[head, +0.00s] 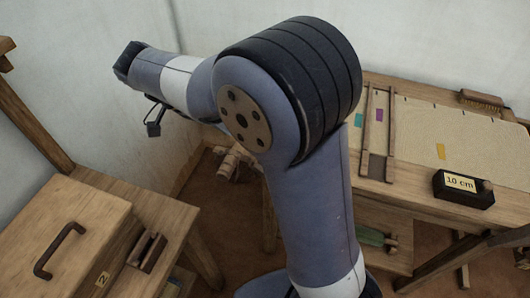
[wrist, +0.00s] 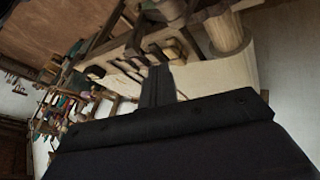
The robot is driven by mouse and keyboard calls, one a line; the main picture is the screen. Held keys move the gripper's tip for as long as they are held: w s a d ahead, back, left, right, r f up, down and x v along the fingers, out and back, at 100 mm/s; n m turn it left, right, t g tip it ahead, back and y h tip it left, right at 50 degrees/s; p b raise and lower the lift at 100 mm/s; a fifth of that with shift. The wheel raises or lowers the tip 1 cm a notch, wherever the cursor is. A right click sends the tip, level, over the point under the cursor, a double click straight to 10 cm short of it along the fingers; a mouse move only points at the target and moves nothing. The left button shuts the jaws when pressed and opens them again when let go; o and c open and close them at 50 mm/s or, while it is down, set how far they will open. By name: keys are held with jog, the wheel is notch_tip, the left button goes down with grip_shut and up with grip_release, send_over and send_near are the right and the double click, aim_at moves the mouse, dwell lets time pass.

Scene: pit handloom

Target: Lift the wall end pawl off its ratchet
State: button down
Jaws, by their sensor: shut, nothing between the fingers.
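My gripper (wrist: 158,88) shows in the wrist view as dark fingers close together, with nothing between them.
In the head view a loom with cream cloth (head: 425,125) stands at right, with a black box marked 10 cm (head: 463,188) on its edge. A wooden chest (head: 65,235) with a dark handle is at lower left. White walls close the back. Brown floor lies between.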

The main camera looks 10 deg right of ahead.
jog(key=shift+d+f, duration=0.1)
jog(key=s+d+f, duration=0.3)
jog(key=d+f, duration=0.4)
jog(key=d, duration=0.1)
jog(key=shift+s+d+f, duration=0.2)
jog(key=shift+d+f, duration=0.15)
jog(key=shift+f, duration=0.05)
jog(key=shift+d+b, duration=0.1)
jog(key=shift+b, duration=0.3)
